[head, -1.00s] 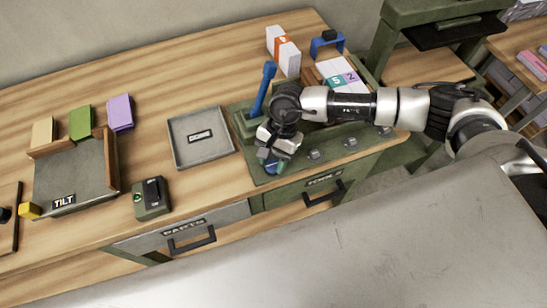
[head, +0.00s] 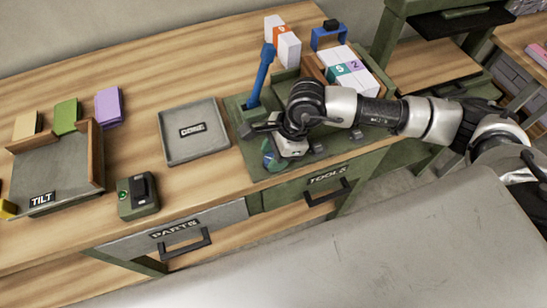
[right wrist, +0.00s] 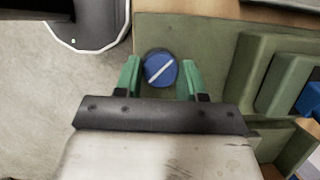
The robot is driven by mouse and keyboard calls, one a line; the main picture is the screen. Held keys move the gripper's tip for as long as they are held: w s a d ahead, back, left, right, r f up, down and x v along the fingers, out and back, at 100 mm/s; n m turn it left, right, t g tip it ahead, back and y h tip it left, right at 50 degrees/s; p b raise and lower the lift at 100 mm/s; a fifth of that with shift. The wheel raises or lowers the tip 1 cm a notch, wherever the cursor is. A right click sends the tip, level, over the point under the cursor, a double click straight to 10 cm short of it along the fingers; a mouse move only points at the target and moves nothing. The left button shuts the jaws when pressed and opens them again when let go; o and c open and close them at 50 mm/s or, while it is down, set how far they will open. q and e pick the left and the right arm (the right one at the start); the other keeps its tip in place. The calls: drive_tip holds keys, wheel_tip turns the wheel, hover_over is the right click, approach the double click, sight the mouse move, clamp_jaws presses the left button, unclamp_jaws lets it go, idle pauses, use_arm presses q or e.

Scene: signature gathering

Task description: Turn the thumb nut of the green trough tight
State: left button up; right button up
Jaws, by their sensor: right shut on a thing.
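The green trough (head: 245,165) stands at the right front of the wooden bench, with a blue lever (head: 262,75) rising from its back. Its thumb nut (right wrist: 160,69) is a round blue knob with a white stripe lying diagonally in the right wrist view. My right gripper (right wrist: 161,78) has its green fingertips on either side of the nut and is shut on it. In the head view the right gripper (head: 271,158) is low over the trough's front left part, and its own wrist hides much of the nut. My left gripper is not in view.
A grey tray (head: 215,150) lies left of the trough. A switch box (head: 137,204) and a TILT tray (head: 80,185) are further left. Numbered white blocks (head: 345,73) stand behind my right arm. Drawers PARTS (head: 175,229) and TOOLS (head: 328,178) are below the bench edge.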

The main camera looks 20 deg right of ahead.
drive_tip(key=m+b, duration=0.1)
drive_tip(key=m, duration=0.1)
drive_tip(key=m+t+b, duration=0.1)
drive_tip(key=b, duration=0.1)
drive_tip(key=m+t+b, duration=0.1)
drive_tip(key=m+b, duration=0.1)
drive_tip(key=shift+s+f+m+h, duration=0.1)
drive_tip(key=shift+f+m+h, duration=0.15)
drive_tip(key=shift+m+h, duration=0.05)
drive_tip(key=m+t+b, duration=0.1)
drive_tip(key=m+b, duration=0.1)
drive_tip(key=shift+a+r+m+h+b, duration=0.1)
drive_tip(key=shift+r+m+h+b, duration=0.05)
drive_tip(key=shift+m+h+b, duration=0.2)
drive_tip(key=shift+r+m+b, duration=0.1)
drive_tip(key=shift+m+b, duration=0.45)
drive_tip(key=shift+m, duration=0.1)
drive_tip(key=shift+t, duration=0.3)
drive_tip(key=o, duration=0.9)
drive_tip(key=shift+s, duration=0.1)
drive_tip(key=v, duration=1)
drive_tip(key=shift+r, duration=0.45)
